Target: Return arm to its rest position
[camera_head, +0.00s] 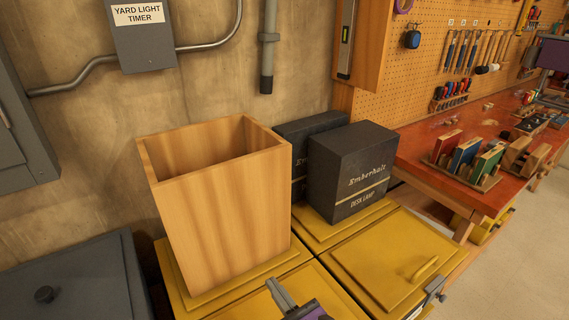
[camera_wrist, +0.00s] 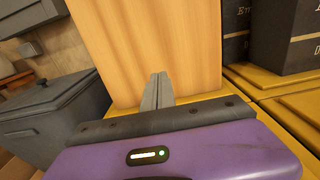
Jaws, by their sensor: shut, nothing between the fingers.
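My gripper (camera_head: 281,295) shows at the bottom middle of the head view, low in front of a tall open wooden box. In the wrist view its two fingers (camera_wrist: 158,88) are together with nothing between them, pointing at the box's plain wooden side. I cannot tell whether the fingertips touch the box. My purple wrist housing fills the bottom of the wrist view. Most of the arm is out of view.
The wooden box (camera_head: 228,225) stands on a yellow cabinet top (camera_head: 385,255). Dark lamp boxes (camera_head: 349,172) stand right of it. A dark grey lidded bin (camera_head: 75,285) is at left.

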